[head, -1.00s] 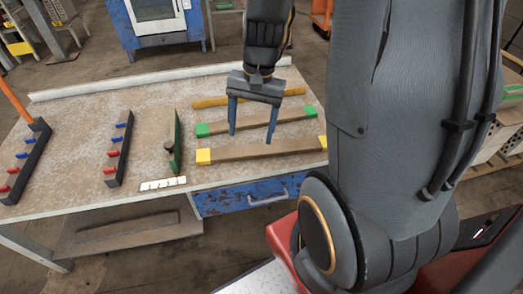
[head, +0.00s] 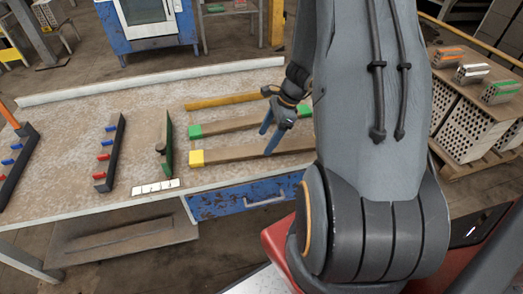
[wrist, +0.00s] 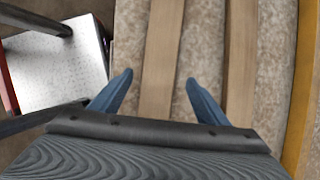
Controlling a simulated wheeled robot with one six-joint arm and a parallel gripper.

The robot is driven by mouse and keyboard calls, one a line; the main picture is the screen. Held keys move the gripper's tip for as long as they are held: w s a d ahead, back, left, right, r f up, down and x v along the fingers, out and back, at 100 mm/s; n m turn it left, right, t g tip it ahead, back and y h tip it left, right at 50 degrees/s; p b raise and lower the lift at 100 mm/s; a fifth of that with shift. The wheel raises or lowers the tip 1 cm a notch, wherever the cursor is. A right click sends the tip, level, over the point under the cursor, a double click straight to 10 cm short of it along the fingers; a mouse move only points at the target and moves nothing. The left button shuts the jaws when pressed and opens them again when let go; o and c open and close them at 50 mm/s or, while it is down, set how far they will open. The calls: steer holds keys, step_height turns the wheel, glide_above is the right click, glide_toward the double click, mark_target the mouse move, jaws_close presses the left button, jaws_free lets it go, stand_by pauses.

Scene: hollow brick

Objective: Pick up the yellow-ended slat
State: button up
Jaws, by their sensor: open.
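The yellow-ended slat (head: 235,153) is a brown bar lying on the table near its front edge. Its left yellow end shows in the head view; its right end is hidden behind my arm. My gripper (head: 267,141) is open and empty over the right part of this slat. In the wrist view, the blue fingertips (wrist: 158,80) stand either side of the nearer slat (wrist: 162,50), apparently the yellow-ended one. I cannot tell the exact height of the fingertips above the table.
A green-ended slat (head: 235,124) lies parallel just behind, and a yellow-ochre bar (head: 225,101) lies behind that. A green-edged board (head: 167,142), a white marked strip (head: 155,187) and a dark rack with red and blue pegs (head: 111,155) are to the left. A low white rail (head: 150,80) runs along the back.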

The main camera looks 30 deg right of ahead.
mark_target(261, 148)
steer(key=x, duration=0.3)
steer(key=shift+a+f, duration=0.1)
steer(key=shift+f, duration=0.05)
steer(key=c, duration=1.4)
